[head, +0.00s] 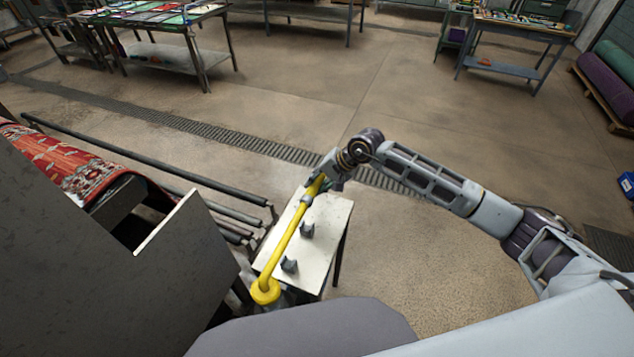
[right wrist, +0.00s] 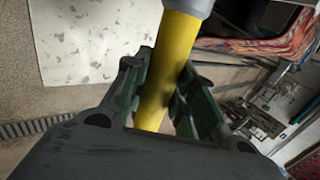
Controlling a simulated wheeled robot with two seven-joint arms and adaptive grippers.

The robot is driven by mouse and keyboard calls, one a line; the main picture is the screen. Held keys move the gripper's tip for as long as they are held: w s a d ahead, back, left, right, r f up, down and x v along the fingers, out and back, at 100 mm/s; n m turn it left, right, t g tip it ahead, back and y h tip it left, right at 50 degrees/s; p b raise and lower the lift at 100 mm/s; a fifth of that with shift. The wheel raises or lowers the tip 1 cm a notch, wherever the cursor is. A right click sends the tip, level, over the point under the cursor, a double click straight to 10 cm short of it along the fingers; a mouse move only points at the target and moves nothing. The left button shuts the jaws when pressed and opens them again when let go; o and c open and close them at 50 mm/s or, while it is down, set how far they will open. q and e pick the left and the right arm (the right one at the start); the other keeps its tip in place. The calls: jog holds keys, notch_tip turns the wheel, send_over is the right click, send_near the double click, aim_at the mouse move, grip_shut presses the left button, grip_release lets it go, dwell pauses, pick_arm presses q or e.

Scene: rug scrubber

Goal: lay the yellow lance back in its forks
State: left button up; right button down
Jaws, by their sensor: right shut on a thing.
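The yellow lance (head: 288,239) slants across the head view, its ringed end (head: 265,291) at the lower left and its upper end in my right gripper (head: 321,184). In the right wrist view the gripper (right wrist: 165,88) is shut around the yellow shaft (right wrist: 176,50), with a grey collar (right wrist: 190,5) further along it. Two dark grey forks (head: 307,230) (head: 289,265) stand on a small white-topped table (head: 327,212). Both look empty. The lance appears to the left of them in the picture, apart from them; its height over the table is hard to judge. My left gripper is not in view.
A large dark machine housing (head: 100,250) with long rollers (head: 160,146) and a red patterned rug (head: 72,165) stands to the left of the small table. The floor to the table's right is clear. Workbenches (head: 160,15) stand further back.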

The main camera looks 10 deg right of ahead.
jog(key=shift+f, duration=0.1)
jog(key=shift+f+b, duration=0.85)
jog(key=shift+f, duration=2.3)
jog(key=shift+f+b, duration=0.3)
jog(key=shift+f, duration=0.05)
jog(key=shift+f+b, duration=0.45)
jog(key=shift+b, duration=0.05)
jog(key=shift+f+b, duration=0.55)
jog(key=shift+b, duration=0.05)
jog(key=shift+f+b, duration=0.75)
jog(key=shift+f, duration=0.2)
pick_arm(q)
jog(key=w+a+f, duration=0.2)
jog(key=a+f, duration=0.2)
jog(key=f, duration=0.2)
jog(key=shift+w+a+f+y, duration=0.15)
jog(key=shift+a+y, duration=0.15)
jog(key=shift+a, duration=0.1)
